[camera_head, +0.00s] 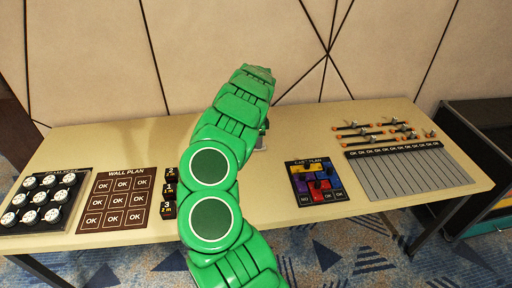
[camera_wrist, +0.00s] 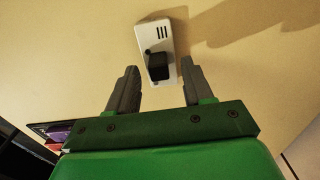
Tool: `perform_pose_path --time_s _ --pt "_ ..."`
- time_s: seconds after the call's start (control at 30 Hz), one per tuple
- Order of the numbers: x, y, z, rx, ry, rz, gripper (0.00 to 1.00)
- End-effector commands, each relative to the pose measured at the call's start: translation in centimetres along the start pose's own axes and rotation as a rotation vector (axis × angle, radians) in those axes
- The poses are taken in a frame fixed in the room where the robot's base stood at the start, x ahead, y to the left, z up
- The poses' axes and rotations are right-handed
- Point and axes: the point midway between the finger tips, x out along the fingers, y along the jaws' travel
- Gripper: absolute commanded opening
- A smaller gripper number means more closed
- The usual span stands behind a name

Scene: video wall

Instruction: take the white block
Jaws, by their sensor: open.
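The white block (camera_wrist: 151,33) lies on the table in the wrist view, just beyond my gripper's fingertips. It has dark slots at one end and a black part on its face. My gripper (camera_wrist: 160,72) is open, with its two grey fingers on either side of the block's near end. No contact between fingers and block can be made out. In the head view my green arm hides most of this spot; a small pale piece of the block (camera_head: 262,142) seems to show beside the arm.
The table (camera_head: 290,245) also holds a brown wall plan board (camera_head: 117,222), black numbered blocks (camera_head: 169,190), a tray with round white pieces (camera_head: 43,228), a coloured plan board (camera_head: 317,204), a grey slotted panel (camera_head: 410,182) and several small connectors (camera_head: 353,126). A dark cabinet (camera_head: 480,112) stands at the right.

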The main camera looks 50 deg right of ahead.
Motion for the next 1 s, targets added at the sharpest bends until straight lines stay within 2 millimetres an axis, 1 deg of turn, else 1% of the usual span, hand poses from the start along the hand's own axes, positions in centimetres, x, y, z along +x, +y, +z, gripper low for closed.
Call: perform_pose_path --time_s 0.03,0.1,0.3,0.37,0.6,0.63,0.67,1.0 --pt "0.49 0.05 -0.07 0.0 0.001 0.001 0.51" --pt "0.79 0.02 -0.06 0.0 0.001 0.0 0.51" --pt "0.85 -0.01 -0.03 0.0 0.0 -0.001 0.51" --pt "0.85 -0.01 -0.03 0.0 0.0 -0.001 0.43" --pt "0.86 0.01 -0.01 -0.001 0.0 -0.001 0.07" --pt "0.86 0.01 -0.01 -0.001 0.0 -0.001 0.02" --pt "0.86 0.01 -0.01 -0.001 0.0 -0.001 0.0" --pt "0.75 0.0 0.01 -0.001 0.0 -0.001 0.0"
